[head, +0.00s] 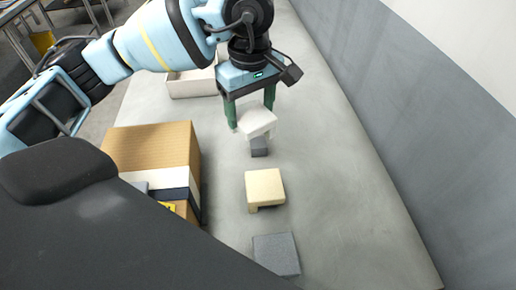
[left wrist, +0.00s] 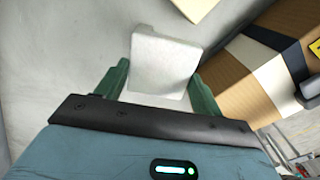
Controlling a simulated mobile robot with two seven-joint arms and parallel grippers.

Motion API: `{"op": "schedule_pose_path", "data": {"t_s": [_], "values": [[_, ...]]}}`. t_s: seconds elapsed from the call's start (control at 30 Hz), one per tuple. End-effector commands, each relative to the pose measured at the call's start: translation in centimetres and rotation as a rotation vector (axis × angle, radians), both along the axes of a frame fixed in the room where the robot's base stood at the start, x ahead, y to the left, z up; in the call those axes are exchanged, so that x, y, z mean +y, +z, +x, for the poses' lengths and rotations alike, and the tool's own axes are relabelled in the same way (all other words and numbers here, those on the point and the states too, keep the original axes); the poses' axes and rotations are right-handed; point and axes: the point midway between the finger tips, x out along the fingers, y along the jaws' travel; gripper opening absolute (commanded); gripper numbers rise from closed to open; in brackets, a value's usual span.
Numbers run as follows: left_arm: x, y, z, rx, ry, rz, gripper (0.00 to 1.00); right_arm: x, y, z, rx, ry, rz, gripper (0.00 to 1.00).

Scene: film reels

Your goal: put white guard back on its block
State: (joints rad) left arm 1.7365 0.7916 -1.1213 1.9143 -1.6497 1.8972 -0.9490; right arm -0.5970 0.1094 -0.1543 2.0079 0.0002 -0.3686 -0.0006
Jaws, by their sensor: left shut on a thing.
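The white guard (head: 257,122) is held between the green fingers of my left gripper (head: 251,114), which is shut on it. The guard looks tilted in the head view. A small dark grey block (head: 259,149) shows just below the guard, partly hidden by it; I cannot tell whether they touch. In the left wrist view the white guard (left wrist: 160,65) fills the space between the fingertips (left wrist: 160,75), and the block is hidden. My right gripper is not in view.
A cream guard (head: 265,185) sits nearer on the table, and a bare grey block (head: 276,255) lies nearer still. A cardboard box (head: 150,145) stands at the left, with a white tray (head: 192,88) behind it. The table is clear to the right, up to the wall.

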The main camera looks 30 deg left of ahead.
Motion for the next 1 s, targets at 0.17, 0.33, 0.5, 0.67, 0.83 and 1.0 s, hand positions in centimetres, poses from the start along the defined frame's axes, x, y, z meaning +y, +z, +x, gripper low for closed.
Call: {"op": "schedule_pose_path", "data": {"t_s": [0.17,0.33,0.5,0.67,0.83,1.0], "values": [[0.5,0.7,1.5,-0.003,0.384,-0.003,0.45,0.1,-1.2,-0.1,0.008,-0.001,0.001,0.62],[0.9,1.7,2.5,-0.006,0.726,-0.009,0.45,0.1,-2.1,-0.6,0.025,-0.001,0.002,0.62],[1.2,2.6,3.2,-0.007,0.968,-0.011,0.45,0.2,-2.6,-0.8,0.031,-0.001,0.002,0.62],[1.4,3.0,3.4,-0.006,1.077,-0.015,0.45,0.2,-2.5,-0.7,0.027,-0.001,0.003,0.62],[1.4,3.1,3.5,-0.007,1.099,-0.015,0.45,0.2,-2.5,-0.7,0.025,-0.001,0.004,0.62],[1.5,1.4,3.4,-0.004,1.098,-0.011,0.45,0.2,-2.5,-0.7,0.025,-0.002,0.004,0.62]]}}
